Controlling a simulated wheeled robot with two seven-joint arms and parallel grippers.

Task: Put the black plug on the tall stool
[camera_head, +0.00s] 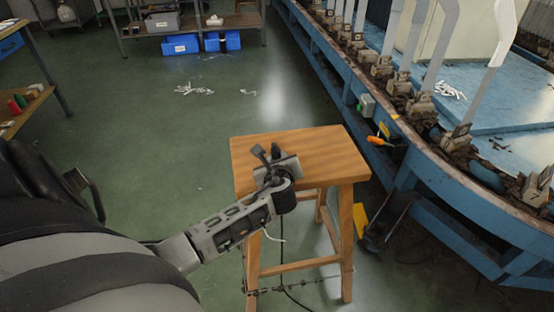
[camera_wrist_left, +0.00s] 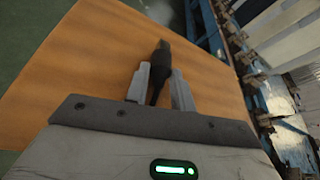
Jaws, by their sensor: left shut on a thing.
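The black plug (camera_wrist_left: 161,62) is between the two fingers of my left gripper (camera_wrist_left: 158,82), which is shut on it. In the head view the plug (camera_head: 260,153) shows as a dark shape just past the fingers of my left gripper (camera_head: 272,168). The gripper and plug are over the wooden top of the tall stool (camera_head: 325,150). I cannot tell whether the plug touches the top. A dark cable hangs down by the stool's legs. My right gripper is not in view.
A blue machine (camera_head: 440,190) with a row of upright white boards curves along the right side. A dustpan (camera_head: 380,232) stands on the floor beside the stool. Blue bins (camera_head: 180,44) sit under a far shelf. The green floor to the left of the stool is mostly clear.

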